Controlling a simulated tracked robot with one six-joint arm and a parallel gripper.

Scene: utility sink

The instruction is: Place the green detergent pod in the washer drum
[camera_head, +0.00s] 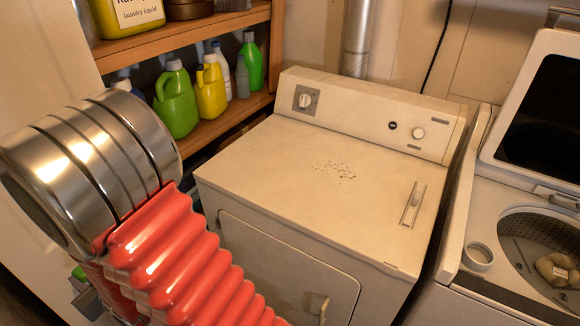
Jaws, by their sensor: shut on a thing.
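My gripper (84,294) is at the lower left edge, mostly hidden behind my arm. It is shut on the green detergent pod (78,272), of which only a small green patch shows. The washer drum (523,226) is at the far right, well apart from my gripper. It is a perforated metal tub seen through the round opening of a top-loading washer, and the right frame edge cuts it off. A beige bundle, perhaps cloth, lies inside.
The washer's lid (545,110) stands open. A cream dryer (310,175) stands between my arm and the washer, its top clear except dark specks. Wooden shelves (185,36) at upper left hold several bottles. A round cup-like opening (478,256) sits beside the drum.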

